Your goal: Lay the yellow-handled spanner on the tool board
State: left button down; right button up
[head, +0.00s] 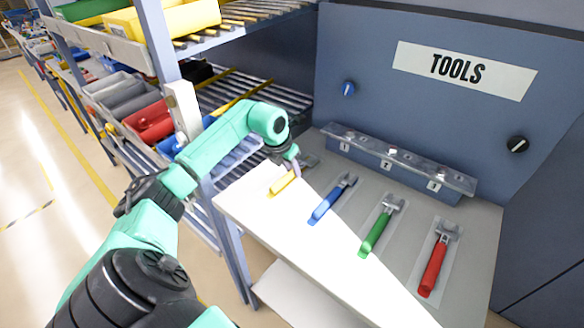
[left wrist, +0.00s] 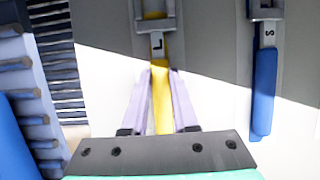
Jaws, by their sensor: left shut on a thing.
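The yellow-handled spanner (head: 283,181) is at the left end of the row of spanners on the tool board (head: 340,236), its head toward the back panel. In the left wrist view its yellow handle (left wrist: 161,98) lies between the two fingers, with a grey head marked L at the top. My left gripper (head: 292,165) is shut on the handle, and the fingers also show in the left wrist view (left wrist: 161,100). The gripper hides part of the spanner in the head view. I cannot tell whether the spanner touches the board. My right gripper is not in view.
A blue spanner (head: 332,198), a green spanner (head: 380,226) and a red spanner (head: 438,260) lie to the right. A clear-covered strip (head: 396,160) runs along the back below the TOOLS panel (head: 440,95). Shelving with bins (head: 150,118) stands close on the left.

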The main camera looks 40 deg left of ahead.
pick_arm(q)
jog(key=c, duration=0.7)
grip_release()
jog(key=shift+s, duration=0.1)
jog(key=b+v, duration=0.2)
jog(key=v, duration=1)
jog(key=shift+d, duration=0.1)
